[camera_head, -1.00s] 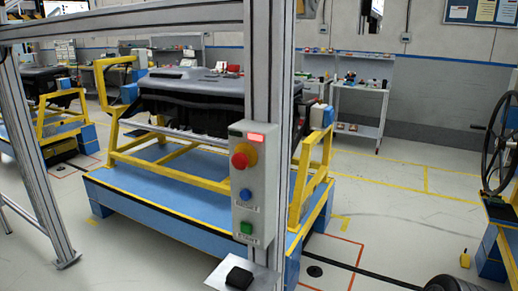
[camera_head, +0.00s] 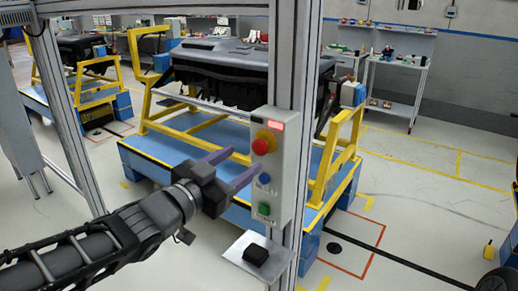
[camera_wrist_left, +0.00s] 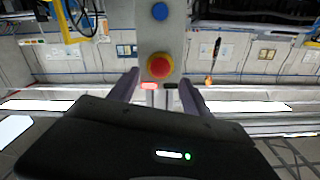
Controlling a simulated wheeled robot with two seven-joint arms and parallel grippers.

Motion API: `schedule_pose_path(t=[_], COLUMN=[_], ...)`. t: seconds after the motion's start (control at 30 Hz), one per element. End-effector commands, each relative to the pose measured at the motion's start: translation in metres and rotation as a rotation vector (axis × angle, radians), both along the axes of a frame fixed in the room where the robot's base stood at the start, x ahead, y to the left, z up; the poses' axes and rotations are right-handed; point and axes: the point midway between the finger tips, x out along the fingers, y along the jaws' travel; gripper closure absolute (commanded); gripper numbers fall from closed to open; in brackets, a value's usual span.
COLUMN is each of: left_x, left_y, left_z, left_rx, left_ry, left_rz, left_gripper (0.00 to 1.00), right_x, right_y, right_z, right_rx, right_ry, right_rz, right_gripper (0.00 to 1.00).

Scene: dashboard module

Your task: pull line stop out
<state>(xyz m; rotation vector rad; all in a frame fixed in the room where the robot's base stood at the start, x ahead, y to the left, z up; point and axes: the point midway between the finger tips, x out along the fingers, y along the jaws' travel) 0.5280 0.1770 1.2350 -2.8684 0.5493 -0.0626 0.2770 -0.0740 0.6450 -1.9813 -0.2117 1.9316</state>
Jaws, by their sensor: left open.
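The line stop is a red mushroom button on a yellow collar (camera_head: 262,144), near the top of a grey control box on a metal post. A lit red lamp (camera_head: 277,125) is above it. A blue button (camera_head: 264,178) and a green button (camera_head: 264,209) are below it. My left gripper (camera_head: 237,167) is open and empty, its two fingers pointing at the box just left of and below the red button. In the left wrist view the red button (camera_wrist_left: 159,66) appears between and beyond the fingertips, apart from them. My right gripper is not in view.
A small shelf with a black object (camera_head: 255,254) sticks out below the control box. The metal post (camera_head: 293,60) stands behind the box. A blue platform with a yellow frame carries a black dashboard module (camera_head: 225,68) behind it. Open floor lies to the right.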

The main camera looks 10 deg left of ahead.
Motion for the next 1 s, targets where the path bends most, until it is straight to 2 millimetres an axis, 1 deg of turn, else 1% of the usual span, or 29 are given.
schedule_pose_path(t=[0.17, 0.4, 0.5, 0.63, 0.87, 1.0], left_x=[0.02, 0.054, 0.063, 0.068, 0.068, 0.068], left_y=[-0.008, -0.022, -0.025, -0.027, -0.027, -0.027], left_z=[-0.002, 0.0, 0.0, -0.001, -0.001, -0.001], left_rx=[0.001, 0.0, 0.0, 0.0, 0.0, 0.0], left_ry=[0.004, 0.004, 0.002, 0.001, 0.001, 0.001], left_rz=[0.0, -0.001, -0.001, 0.0, 0.0, 0.0], left_gripper=[0.43, 0.43, 0.43, 0.43, 0.44, 0.55], right_x=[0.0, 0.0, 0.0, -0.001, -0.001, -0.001], right_y=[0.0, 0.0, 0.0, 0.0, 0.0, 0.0], right_z=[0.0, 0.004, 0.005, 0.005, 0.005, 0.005], right_rx=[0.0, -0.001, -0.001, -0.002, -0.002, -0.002], right_ry=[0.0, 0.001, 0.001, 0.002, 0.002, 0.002], right_rz=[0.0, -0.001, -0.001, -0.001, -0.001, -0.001], right_gripper=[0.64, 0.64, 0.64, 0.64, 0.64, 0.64])
